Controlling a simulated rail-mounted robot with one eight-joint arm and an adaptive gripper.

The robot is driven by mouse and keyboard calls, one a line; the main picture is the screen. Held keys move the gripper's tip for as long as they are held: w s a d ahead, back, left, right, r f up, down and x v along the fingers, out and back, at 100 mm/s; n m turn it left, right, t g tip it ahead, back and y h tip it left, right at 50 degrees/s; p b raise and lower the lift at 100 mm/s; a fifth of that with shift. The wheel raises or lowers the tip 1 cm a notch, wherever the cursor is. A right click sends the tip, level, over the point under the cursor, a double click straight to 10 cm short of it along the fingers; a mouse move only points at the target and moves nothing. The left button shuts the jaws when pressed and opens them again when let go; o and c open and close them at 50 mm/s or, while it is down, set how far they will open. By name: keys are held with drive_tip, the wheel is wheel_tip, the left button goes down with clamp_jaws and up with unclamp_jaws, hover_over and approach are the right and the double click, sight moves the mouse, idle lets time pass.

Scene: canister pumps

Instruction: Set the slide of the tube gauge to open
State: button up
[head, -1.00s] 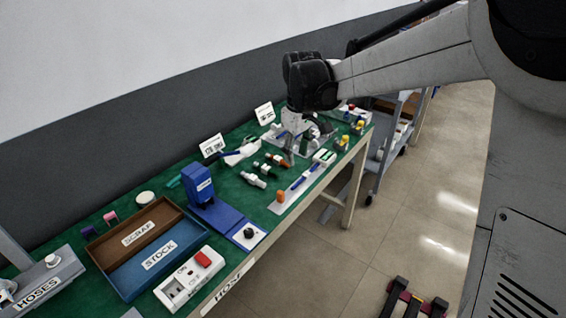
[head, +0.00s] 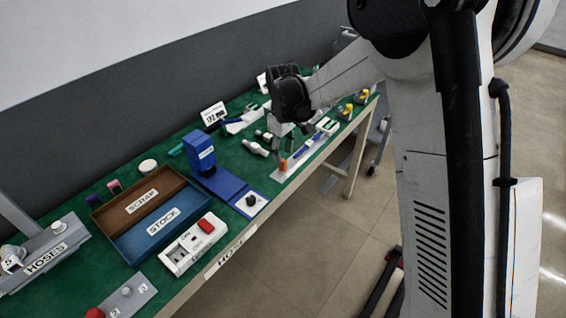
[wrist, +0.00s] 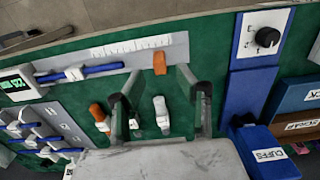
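The tube gauge (wrist: 135,48) is a long pale plate with a printed scale, lying along the bench's front edge; it also shows in the head view (head: 300,156). An orange block (wrist: 159,63) sits near one end of it. A blue bar with a white piece (wrist: 75,73) lies along the plate towards a green display (wrist: 15,85). I cannot tell for sure which part is the slide. My gripper (wrist: 157,74) is open and empty. Its fingertips point at the orange block, one to each side in the wrist view; contact cannot be judged. In the head view, my gripper (head: 282,152) hangs just above the block.
White and orange fittings (wrist: 161,112) lie on the green mat below and beside my fingers. A blue stand with a black knob (wrist: 267,37) is close to the gauge's orange end. Scrap and stock trays (head: 140,203) stand farther left.

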sight(283, 160)
drive_tip(key=shift+f, duration=2.2)
clamp_jaws()
